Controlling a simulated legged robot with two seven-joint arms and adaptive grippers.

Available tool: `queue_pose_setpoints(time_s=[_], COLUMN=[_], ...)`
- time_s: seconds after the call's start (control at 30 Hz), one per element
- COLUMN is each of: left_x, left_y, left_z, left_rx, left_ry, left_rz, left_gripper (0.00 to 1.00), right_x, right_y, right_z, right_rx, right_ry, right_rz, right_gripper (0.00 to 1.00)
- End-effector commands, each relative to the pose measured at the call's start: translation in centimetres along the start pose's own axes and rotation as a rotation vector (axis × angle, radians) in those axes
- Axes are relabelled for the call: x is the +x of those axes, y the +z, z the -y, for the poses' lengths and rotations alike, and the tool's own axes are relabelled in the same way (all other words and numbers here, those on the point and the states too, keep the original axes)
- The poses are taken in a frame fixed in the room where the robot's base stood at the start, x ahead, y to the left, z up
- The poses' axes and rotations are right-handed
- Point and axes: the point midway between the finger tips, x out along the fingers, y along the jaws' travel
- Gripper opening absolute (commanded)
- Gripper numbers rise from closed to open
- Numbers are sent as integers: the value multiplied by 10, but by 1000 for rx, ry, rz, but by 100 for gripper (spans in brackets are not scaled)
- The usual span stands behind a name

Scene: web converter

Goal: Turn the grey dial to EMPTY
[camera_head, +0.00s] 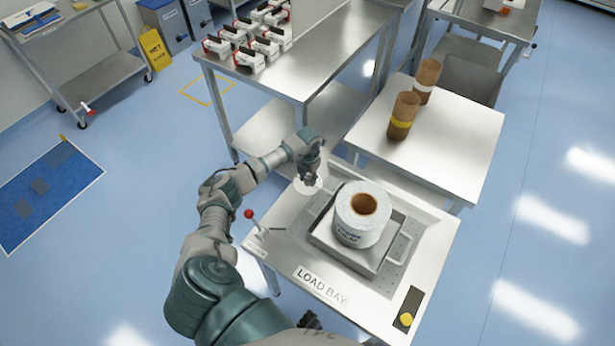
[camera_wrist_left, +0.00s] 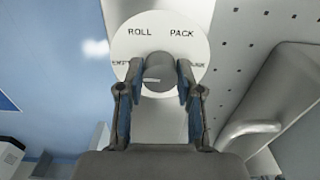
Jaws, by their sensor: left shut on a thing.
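The grey dial (camera_wrist_left: 160,66) sits in the middle of a round white plate (camera_wrist_left: 138,43) in the left wrist view. The plate reads ROLL at upper left, PACK at upper right and EMPTY at the left; a label at the right is partly hidden by a finger. A short white mark on the dial lies roughly sideways, on its left part. My left gripper (camera_wrist_left: 158,84) has its two fingers on either side of the dial and is shut on it. In the head view, my left gripper (camera_head: 309,178) hides the dial, and part of the white plate (camera_head: 320,187) shows beside it.
A white roll (camera_head: 345,219) with a brown core sits in a metal tray (camera_head: 330,243) on the load bay. A red-knobbed lever (camera_head: 249,214) stands left and a yellow button (camera_head: 406,319) front right. Tables with brown cylinders (camera_head: 402,117) and boxed items (camera_head: 250,60) stand behind.

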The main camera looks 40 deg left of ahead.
Motion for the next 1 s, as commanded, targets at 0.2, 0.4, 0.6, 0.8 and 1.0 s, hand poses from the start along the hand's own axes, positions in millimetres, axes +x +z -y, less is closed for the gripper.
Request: queue_pose_setpoints(time_s=[0.2, 0.4, 0.6, 0.8, 1.0], left_x=[-8, -6, -5, -4, -4], left_y=[6, 5, 5, 4, 3], left_z=[-2, -2, -2, -2, -2], left_rx=[-128, -194, -219, -222, -221], left_ry=[-1, -2, -1, -1, 0], left_rz=[21, 19, 16, 14, 11], left_gripper=[0, 0, 0, 0, 45], right_x=[3, 5, 6, 7, 7], right_y=[16, 24, 27, 26, 26], right_z=[0, 0, 0, 0, 0], right_rx=[-2, -3, -4, -4, -4], right_ry=[0, 0, 1, 1, 1], right_rz=[8, 11, 14, 13, 13], right_gripper=[0, 0, 0, 0, 0])
